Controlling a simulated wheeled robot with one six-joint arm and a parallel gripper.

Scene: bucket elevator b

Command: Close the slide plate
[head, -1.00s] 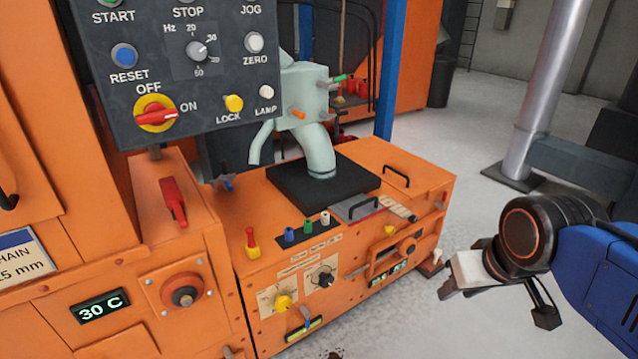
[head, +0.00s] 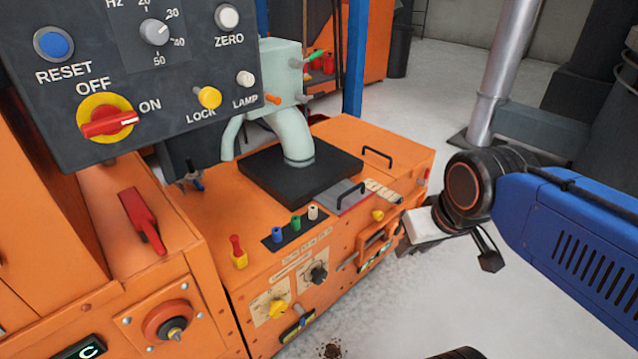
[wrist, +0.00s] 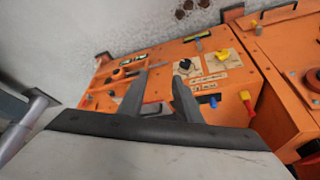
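A grey plate (head: 340,196) with a black bar handle lies in the top of the low orange machine, beside a pale strip marked like a scale; this appears to be the slide plate. How far it is slid in or out I cannot tell. My gripper (head: 408,245) is at the right end of the machine in the head view, apart from the plate. In the wrist view my gripper (wrist: 158,80) has two dark fingers spread apart with nothing between them. The fingers hide part of the machine top there.
A control panel (head: 150,75) hangs large at upper left. A black square base (head: 262,178) carries a pale green spout. Another black handle (head: 378,152) sits farther back. Coloured plugs (head: 296,223) and knobs stand near the plate. A metal post (head: 495,75) stands behind my arm. The floor at right is open.

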